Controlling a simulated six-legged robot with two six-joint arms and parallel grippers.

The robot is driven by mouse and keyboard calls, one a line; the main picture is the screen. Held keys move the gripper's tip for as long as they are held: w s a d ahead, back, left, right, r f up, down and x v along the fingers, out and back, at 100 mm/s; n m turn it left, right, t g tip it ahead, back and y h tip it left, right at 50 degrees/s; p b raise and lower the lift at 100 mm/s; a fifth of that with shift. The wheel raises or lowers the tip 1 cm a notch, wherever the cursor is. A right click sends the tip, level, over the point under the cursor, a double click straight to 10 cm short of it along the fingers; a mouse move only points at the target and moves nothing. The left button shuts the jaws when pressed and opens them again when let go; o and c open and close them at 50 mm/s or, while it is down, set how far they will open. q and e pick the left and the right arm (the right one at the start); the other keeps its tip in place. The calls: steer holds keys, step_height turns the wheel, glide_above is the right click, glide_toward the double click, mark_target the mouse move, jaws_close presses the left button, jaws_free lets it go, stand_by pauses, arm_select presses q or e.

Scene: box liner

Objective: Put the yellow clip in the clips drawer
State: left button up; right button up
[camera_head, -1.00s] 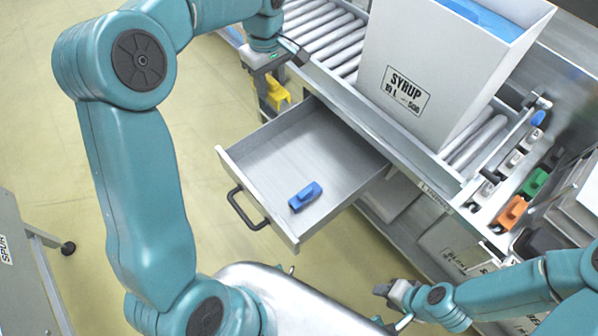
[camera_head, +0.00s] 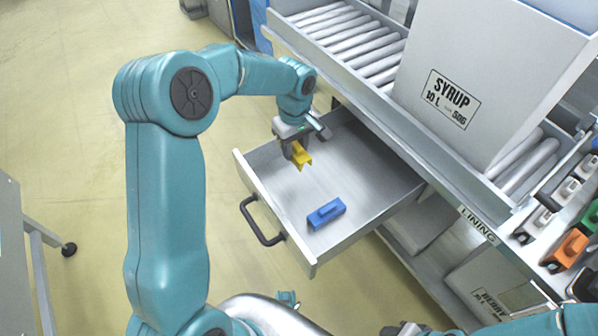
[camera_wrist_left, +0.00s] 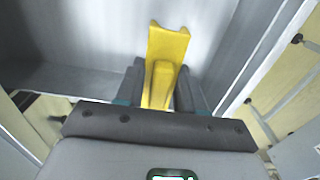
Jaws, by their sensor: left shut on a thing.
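The yellow clip (camera_head: 301,156) is between the fingers of my left gripper (camera_head: 296,150), which is shut on it. In the head view the clip hangs over the back-left part of the open drawer (camera_head: 375,170); it appears raised above the drawer floor. In the left wrist view the clip (camera_wrist_left: 165,60) sticks out ahead of the dark fingers, with grey drawer surfaces beyond. A blue clip (camera_head: 326,212) lies on the drawer floor near the front. My right gripper (camera_head: 402,329) is only partly visible at the bottom edge, and its jaws cannot be made out.
A white SYRUP box (camera_head: 490,70) stands on the roller conveyor (camera_head: 350,40) behind the drawer. Orange (camera_head: 566,250) and green (camera_head: 591,216) clips sit on the bench at the right. The drawer's black handle (camera_head: 262,222) faces the front left.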

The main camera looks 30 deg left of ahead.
mark_target(294, 143)
arm_select(q)
step_height(294, 143, down, 9)
steer(key=shift+f+b, duration=0.1)
steer(key=shift+b, duration=0.65)
steer(key=shift+s, duration=0.1)
steer(key=o, duration=1)
steer(key=shift+r, duration=0.3)
step_height(294, 143, up, 12)
steer(key=p, duration=0.2)
steer(key=shift+f+p, duration=0.1)
steer(key=shift+p, duration=0.2)
